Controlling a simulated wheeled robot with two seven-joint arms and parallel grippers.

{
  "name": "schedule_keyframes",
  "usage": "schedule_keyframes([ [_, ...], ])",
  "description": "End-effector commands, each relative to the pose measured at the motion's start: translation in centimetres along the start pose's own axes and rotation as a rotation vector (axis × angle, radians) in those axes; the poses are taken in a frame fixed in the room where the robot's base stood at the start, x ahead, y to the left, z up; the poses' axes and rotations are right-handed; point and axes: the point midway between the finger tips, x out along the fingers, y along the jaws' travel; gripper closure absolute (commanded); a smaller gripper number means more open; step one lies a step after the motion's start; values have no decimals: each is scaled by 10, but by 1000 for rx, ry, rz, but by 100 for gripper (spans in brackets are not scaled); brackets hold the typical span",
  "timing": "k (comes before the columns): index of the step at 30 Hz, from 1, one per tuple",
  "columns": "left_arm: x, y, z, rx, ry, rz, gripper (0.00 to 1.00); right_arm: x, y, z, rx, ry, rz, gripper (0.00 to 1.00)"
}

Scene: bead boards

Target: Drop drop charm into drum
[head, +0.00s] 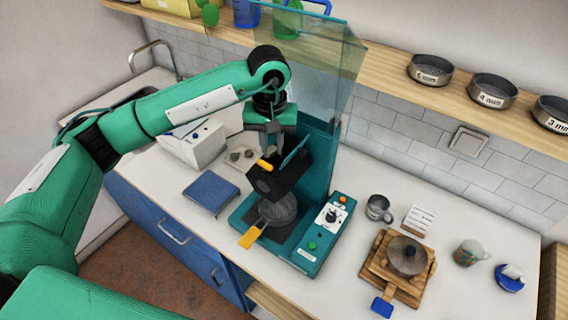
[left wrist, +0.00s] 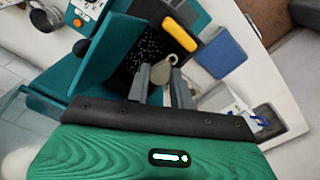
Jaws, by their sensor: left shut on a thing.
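My left gripper (head: 272,148) points down over the teal machine (head: 240,222). In the left wrist view its two grey fingers (left wrist: 162,84) are shut on a beige, drop-shaped charm (left wrist: 163,70) with a small hole near its end. The charm cannot be made out in the head view. Below the fingers is a dark open box (head: 282,178), which looks like the drum, with an orange grip on its side. In the left wrist view its dark inside (left wrist: 150,48) shows white specks. The charm appears over its edge; the height gap is unclear. My right gripper is not in view.
A tall clear shield (head: 315,60) rises behind the machine. A round grey pan (head: 278,210) with a yellow handle sits below the box. A blue pad (head: 210,191) lies left. A wooden stand (head: 375,268), a mug (head: 378,207) and a cup (head: 468,253) stand right.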

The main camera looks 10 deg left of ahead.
Motion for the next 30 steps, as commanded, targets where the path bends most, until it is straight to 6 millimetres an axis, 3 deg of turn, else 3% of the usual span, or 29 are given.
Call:
schedule_keyframes([
  [2,0,0,0,0,0,0,99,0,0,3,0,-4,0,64],
  [3,0,0,0,0,0,0,74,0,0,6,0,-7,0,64],
  [6,0,0,0,0,0,0,54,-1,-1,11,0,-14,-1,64],
  [7,0,0,0,0,0,0,52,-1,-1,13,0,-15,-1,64],
  [20,-10,1,-1,1,2,2,52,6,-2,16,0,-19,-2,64],
  [30,-74,0,-1,0,5,2,52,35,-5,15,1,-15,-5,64],
])
